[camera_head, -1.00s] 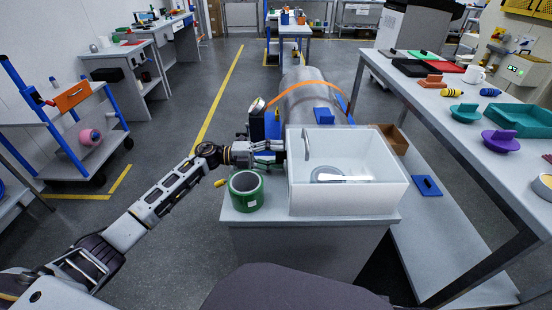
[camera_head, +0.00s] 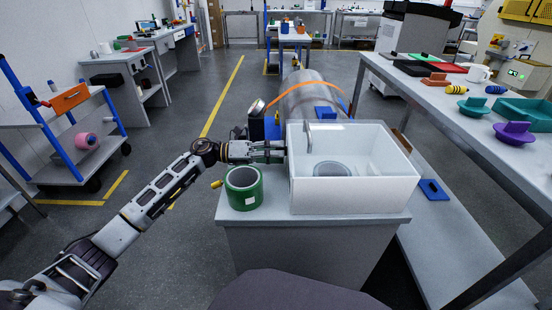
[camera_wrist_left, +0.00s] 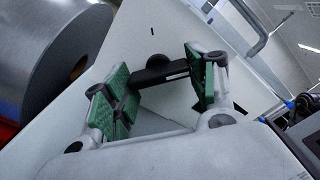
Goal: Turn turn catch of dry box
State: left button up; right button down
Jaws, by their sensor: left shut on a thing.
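The dry box (camera_head: 355,196) is a white box on the grey stand, with a round grey piece (camera_head: 331,169) inside and a grey handle (camera_head: 308,136) near its back left corner. My left gripper (camera_head: 279,151) is at the box's left side, level with the wall. In the left wrist view, the black turn catch (camera_wrist_left: 165,73) lies between the green finger pads of my left gripper (camera_wrist_left: 162,88), which is shut on it. The catch is a dark bar with a round knob, on a pale face. The head view does not show the catch clearly. My right gripper is not in view.
A green tape roll (camera_head: 244,188) stands just in front of my left gripper on the grey stand (camera_head: 260,225). A large grey cylinder (camera_head: 305,92) lies behind the box. A bench (camera_head: 420,97) with tools is at the right.

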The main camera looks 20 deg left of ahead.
pick_arm(q)
jog(key=shift+f+m+b, duration=0.2)
jog(key=shift+m+b, duration=0.35)
jog(key=shift+m, duration=0.15)
jog(key=o, duration=1)
jog(key=shift+r, duration=0.1)
jog(key=shift+a, duration=0.1)
jog(key=shift+v, duration=6)
